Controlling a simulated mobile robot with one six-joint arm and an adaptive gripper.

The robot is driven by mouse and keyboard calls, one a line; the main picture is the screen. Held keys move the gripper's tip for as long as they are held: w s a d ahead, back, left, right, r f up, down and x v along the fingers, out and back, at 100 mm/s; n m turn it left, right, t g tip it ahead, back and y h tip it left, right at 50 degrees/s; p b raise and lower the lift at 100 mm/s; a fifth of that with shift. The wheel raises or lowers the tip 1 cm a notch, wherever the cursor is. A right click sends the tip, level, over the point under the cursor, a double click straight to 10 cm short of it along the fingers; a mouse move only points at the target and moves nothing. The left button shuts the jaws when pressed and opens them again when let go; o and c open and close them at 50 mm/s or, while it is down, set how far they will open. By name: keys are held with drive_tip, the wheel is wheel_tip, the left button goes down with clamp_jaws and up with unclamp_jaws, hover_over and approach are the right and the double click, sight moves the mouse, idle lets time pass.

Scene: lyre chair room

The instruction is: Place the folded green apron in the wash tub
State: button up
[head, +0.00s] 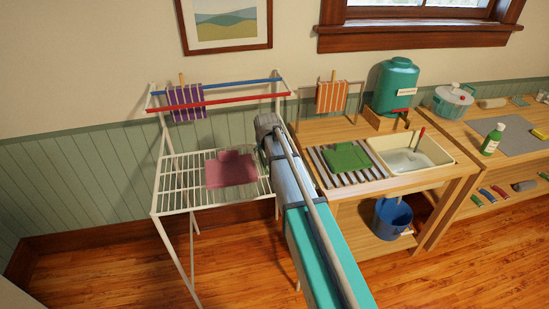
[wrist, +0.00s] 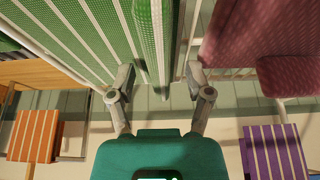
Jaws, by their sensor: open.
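The folded green apron (head: 346,157) lies flat on the slatted board at the left of the wooden washstand. The white wash tub (head: 440,155) is set into the stand right beside it, with pale water or suds inside. In the head view my arm reaches up toward the drying rack and its own links hide the fingers. In the wrist view my gripper (wrist: 160,78) is open. A green cloth with white stripes (wrist: 95,35) is close to it, its edge hanging between the fingertips. The arm hides that cloth in the head view.
A white drying rack (head: 168,200) holds a folded burgundy apron (head: 230,170) and a purple striped cloth (head: 186,103). An orange striped cloth (head: 331,97) hangs behind the stand. A green water tank (head: 395,85) stands behind the tub, and a blue bucket (head: 392,218) below.

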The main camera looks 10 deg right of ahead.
clamp_jaws()
idle(0.3)
drive_tip(key=shift+r, duration=0.1)
idle(0.4)
wheel_tip(320, 180, up, 3)
drive_tip(key=p, duration=0.3)
drive_tip(key=s+d+r+p, duration=0.9)
drive_tip(key=s+p, duration=0.1)
drive_tip(key=shift+s+d+r, duration=0.15)
drive_tip(key=shift+s+r, duration=0.1)
drive_tip(key=shift+r, duration=0.15)
idle(0.4)
